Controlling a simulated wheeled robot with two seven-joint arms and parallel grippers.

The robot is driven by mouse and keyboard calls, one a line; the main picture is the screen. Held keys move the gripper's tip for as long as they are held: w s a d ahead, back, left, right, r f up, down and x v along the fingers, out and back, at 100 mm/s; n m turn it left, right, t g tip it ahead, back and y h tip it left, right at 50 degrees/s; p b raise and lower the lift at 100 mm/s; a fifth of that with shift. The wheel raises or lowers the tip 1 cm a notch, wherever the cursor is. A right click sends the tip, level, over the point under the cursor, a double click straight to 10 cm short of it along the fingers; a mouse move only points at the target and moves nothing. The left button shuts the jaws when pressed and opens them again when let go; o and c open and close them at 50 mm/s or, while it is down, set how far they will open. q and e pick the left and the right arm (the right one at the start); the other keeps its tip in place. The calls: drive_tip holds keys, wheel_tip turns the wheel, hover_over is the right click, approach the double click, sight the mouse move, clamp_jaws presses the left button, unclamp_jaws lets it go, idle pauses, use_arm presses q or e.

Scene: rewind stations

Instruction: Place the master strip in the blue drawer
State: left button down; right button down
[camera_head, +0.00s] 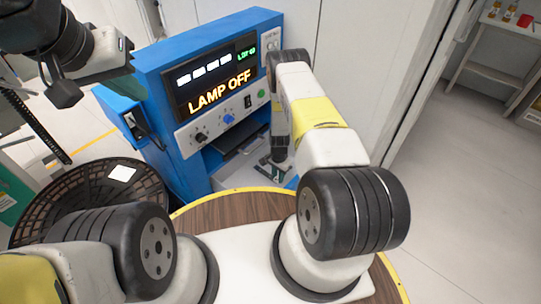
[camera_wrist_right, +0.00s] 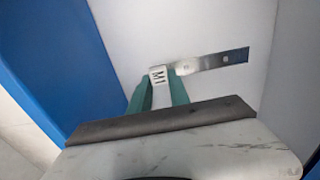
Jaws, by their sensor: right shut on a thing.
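My right gripper (camera_head: 272,167) reaches down at the front of the blue machine. In the right wrist view its teal fingers (camera_wrist_right: 159,92) are shut on the white end tag, marked M1, of a thin metal strip (camera_wrist_right: 222,60). The strip extends to the right over a pale surface. A blue wall (camera_wrist_right: 75,60) stands to the left in that view; it looks like part of the blue drawer, whose pale inside (camera_head: 232,178) shows low on the machine. I cannot tell whether the strip touches the surface.
The blue machine (camera_head: 150,75) has a display reading LAMP OFF (camera_head: 220,95) and a row of knobs. A round black mesh basket (camera_head: 60,205) with a white square in it stands at the left. Open floor (camera_head: 460,200) lies at the right, with shelves (camera_head: 510,60) beyond.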

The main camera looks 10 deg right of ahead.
drive_tip(key=shift+f, duration=1.85)
drive_tip(key=shift+f, duration=0.15)
drive_tip(key=c, duration=1.2)
unclamp_jaws()
drive_tip(key=shift+c, duration=0.2)
